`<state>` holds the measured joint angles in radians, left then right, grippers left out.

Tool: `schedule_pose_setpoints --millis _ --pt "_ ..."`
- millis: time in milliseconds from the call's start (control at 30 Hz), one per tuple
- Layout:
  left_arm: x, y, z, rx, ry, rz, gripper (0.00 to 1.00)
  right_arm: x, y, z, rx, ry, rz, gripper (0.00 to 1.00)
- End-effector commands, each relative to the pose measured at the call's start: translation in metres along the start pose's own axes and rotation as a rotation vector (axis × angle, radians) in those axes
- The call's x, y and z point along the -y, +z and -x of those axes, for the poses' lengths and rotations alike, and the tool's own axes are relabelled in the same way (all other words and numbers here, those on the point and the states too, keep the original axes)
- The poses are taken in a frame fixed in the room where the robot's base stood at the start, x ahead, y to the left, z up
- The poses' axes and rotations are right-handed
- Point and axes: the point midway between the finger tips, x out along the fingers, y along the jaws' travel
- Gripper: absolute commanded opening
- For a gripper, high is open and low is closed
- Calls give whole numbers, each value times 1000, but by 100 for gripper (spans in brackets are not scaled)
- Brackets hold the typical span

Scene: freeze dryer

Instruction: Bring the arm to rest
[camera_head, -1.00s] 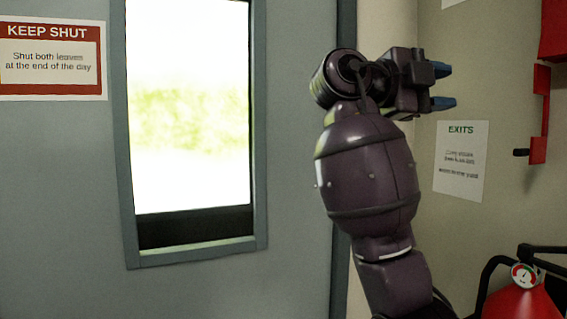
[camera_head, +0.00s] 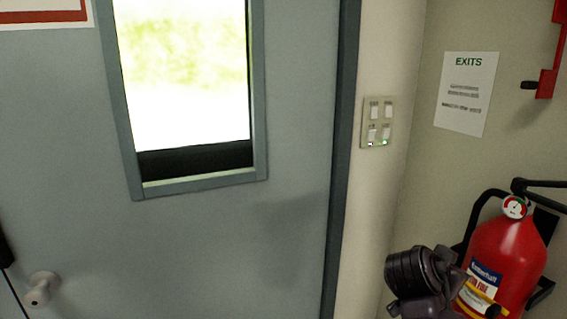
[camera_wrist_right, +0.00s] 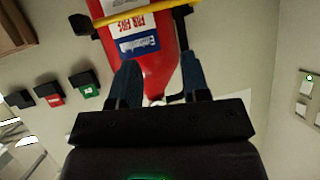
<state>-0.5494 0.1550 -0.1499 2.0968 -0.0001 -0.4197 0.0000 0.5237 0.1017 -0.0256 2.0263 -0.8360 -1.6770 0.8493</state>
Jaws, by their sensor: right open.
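My right arm (camera_head: 418,279) shows at the bottom right of the head view, low and in front of the wall by a red fire extinguisher. Its fingers cannot be made out clearly there. In the right wrist view my right gripper (camera_wrist_right: 159,62) is open, with two blue fingers apart and nothing held between them. The fire extinguisher lies beyond the fingertips in that view; I cannot tell the exact gap. My left gripper is not in view.
The red fire extinguisher (camera_head: 508,243) hangs at the right wall. A grey door (camera_head: 230,250) with a window and a round knob (camera_head: 41,288) fills the left. A switch panel (camera_head: 377,122) and an EXITS notice (camera_head: 466,92) are on the wall.

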Motion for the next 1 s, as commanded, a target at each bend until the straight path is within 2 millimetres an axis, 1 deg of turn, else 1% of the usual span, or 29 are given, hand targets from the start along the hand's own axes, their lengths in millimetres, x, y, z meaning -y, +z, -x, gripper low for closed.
schedule_pose_setpoints --millis 33,133,233,300,367,500,567,600,667,800,900,1000 --pt "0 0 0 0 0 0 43 -15 20 -6 37 -3 56 43" --pt "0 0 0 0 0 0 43 -41 56 -12 113 -23 169 43" --pt "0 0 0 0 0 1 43 -68 90 -14 188 -49 278 43" --pt "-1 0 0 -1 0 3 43 -88 113 -13 242 -70 351 43" --pt "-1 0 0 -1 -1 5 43 -106 132 -11 289 -88 412 43" --pt "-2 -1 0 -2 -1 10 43 -148 172 -1 397 -141 544 43" --pt "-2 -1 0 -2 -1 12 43 -166 188 5 444 -167 598 43" --pt "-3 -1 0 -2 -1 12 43 -178 198 10 475 -185 633 43" --pt "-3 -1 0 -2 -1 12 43 -196 212 19 521 -213 682 43" --pt "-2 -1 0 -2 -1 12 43 -238 241 43 628 -285 786 43" --pt "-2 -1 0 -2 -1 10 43 -260 255 59 687 -334 840 43" --pt "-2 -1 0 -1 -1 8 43 -277 264 73 733 -374 878 43"
